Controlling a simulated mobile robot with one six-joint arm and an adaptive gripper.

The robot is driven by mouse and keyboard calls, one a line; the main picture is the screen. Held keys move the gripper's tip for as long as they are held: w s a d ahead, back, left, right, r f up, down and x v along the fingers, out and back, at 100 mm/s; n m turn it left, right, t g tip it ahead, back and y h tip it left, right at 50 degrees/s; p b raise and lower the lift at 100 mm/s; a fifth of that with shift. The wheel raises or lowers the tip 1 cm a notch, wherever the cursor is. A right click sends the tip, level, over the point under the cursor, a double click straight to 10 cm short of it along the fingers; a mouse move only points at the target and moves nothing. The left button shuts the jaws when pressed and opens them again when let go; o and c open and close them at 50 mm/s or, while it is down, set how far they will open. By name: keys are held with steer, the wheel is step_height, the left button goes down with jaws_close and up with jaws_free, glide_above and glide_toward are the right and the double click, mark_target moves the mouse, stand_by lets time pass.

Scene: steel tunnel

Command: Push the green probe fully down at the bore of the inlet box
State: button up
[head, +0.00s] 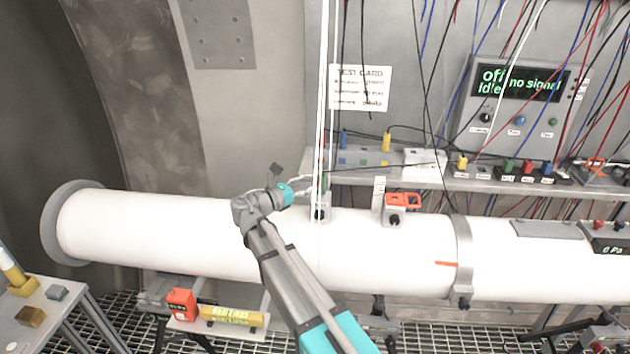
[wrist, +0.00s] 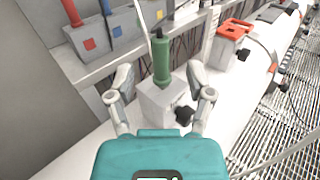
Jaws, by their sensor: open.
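The green probe (wrist: 161,62) stands upright at the top of the grey inlet box (wrist: 158,100), with a dark tip and a pale cable at its upper end. Its lower end meets the box top; how deep it sits in the bore I cannot tell. My gripper (wrist: 160,74) is open, with one finger on each side of the probe and box, apart from the probe. In the head view my gripper (head: 303,184) is just left of the inlet box (head: 320,213) on the white pipe. The probe there is mostly hidden behind white cables.
A red clamp (head: 403,200) sits on another grey block right of the inlet box. Behind, a shelf (head: 420,181) carries a grey box with red, blue and yellow probes.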

steer(key=v, duration=0.6)
stand_by(0.7)
steer(key=s+d+f+m+g+y, duration=0.1)
steer(key=d+f+m+g, duration=0.2)
steer(key=d, duration=0.4)
steer(key=s+d+f+m+g+y+b, duration=0.1)
steer(key=s+d+f+m+g, duration=0.1)
steer(key=d+f+m, duration=0.3)
steer(key=s+d+f+m+g+y+b, duration=0.1)
steer(key=s+d+f+m+g+y, duration=0.1)
steer(key=d+f, duration=0.4)
steer(key=shift+d+f+m+g, duration=0.2)
steer(key=shift+d+m+g, duration=0.35)
steer(key=shift+d, duration=0.7)
steer(key=shift+d+f+m+g, duration=0.15)
steer(key=shift+d+m+g, duration=0.1)
steer(key=shift+d+m, duration=0.75)
steer(key=s+d+f+m+g+y+b, duration=0.3)
steer(key=s+d+f+m+y, duration=0.5)
steer(key=s+m, duration=0.4)
steer(key=shift+d+f+m+g+y, duration=0.3)
steer(key=shift+d+m+g+y, duration=0.2)
steer(key=shift+d+m, duration=0.3)
steer(key=shift+a, duration=0.1)
